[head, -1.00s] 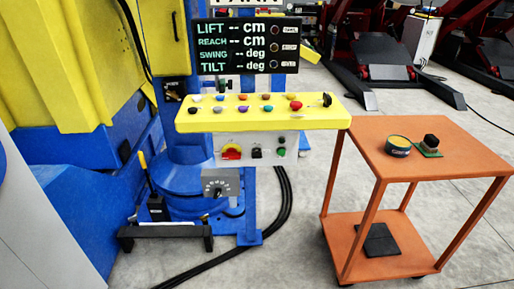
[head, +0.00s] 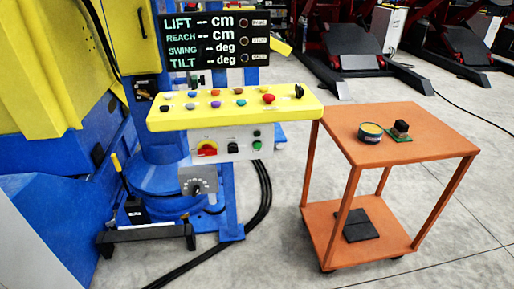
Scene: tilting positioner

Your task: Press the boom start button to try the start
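The yellow control panel (head: 235,116) stands left of centre in the head view, with several small coloured buttons on its sloped top. A larger red button (head: 268,99) and a black knob (head: 299,91) are at its right end. Below, a grey box (head: 228,142) carries a red and yellow rotary switch (head: 207,148), a black switch (head: 233,147) and a green button (head: 257,145). The button labels are too small to read, so I cannot tell which is boom start. The display (head: 214,40) shows LIFT, REACH, SWING and TILT with dashes. My gripper is not in view.
An orange cart (head: 436,147) stands right of the panel, with a round tin (head: 370,133) and a dark block (head: 400,129) on top. A black pad (head: 359,226) lies on its lower shelf. Black cables (head: 262,200) run along the floor. Grey floor is open at front right.

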